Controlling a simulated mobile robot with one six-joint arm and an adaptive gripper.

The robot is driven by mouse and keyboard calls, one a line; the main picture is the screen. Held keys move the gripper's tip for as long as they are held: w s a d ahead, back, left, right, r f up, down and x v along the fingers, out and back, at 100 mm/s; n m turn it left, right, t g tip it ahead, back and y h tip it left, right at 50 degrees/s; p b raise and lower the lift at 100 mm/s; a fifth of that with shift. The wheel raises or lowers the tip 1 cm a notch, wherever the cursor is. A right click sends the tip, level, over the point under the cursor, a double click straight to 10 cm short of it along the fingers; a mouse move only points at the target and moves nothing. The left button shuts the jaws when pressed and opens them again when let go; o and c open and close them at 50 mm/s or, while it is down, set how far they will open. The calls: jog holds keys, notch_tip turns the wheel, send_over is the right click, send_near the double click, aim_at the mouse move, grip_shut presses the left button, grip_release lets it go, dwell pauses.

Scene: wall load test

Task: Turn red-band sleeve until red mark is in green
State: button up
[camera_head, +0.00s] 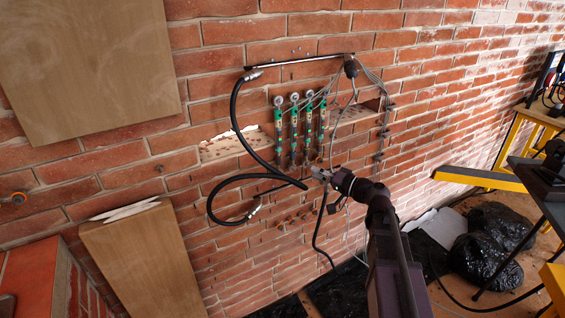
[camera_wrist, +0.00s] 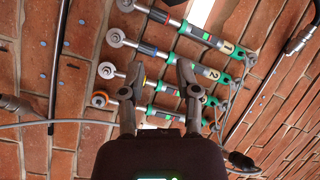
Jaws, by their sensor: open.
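Several tension gauges with steel rods and green-trimmed bodies hang side by side on the brick wall in the head view; the leftmost gauge (camera_head: 279,130) is clear. In the wrist view, gauge 1 (camera_wrist: 205,36) is at the top, and gauge 2 (camera_wrist: 190,65) below it has a blue band. Two lower gauges (camera_wrist: 165,88) (camera_wrist: 168,114) are partly behind my fingers. In the head view my gripper (camera_head: 318,173) is below the gauges.
A thick black hose (camera_head: 236,125) loops left of the gauges and passes close to my gripper. Grey cables (camera_head: 368,75) fan out at upper right. Wooden boards (camera_head: 90,70) stand at left. Black bags (camera_head: 490,240) and a yellow beam (camera_head: 475,178) are at right.

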aim_at(278, 160)
jog(key=n, duration=0.9)
jog(key=d+n, duration=0.1)
jog(key=n, duration=0.3)
jog(key=shift+w+f+g, duration=0.2)
jog(key=shift+g, duration=0.2)
jog(key=shift+n, duration=0.3)
jog(key=x, duration=1.3)
jog(key=shift+w+a+r, duration=0.1)
jog(key=shift+a+r, duration=0.1)
jog(key=shift+a, duration=0.15)
grip_shut()
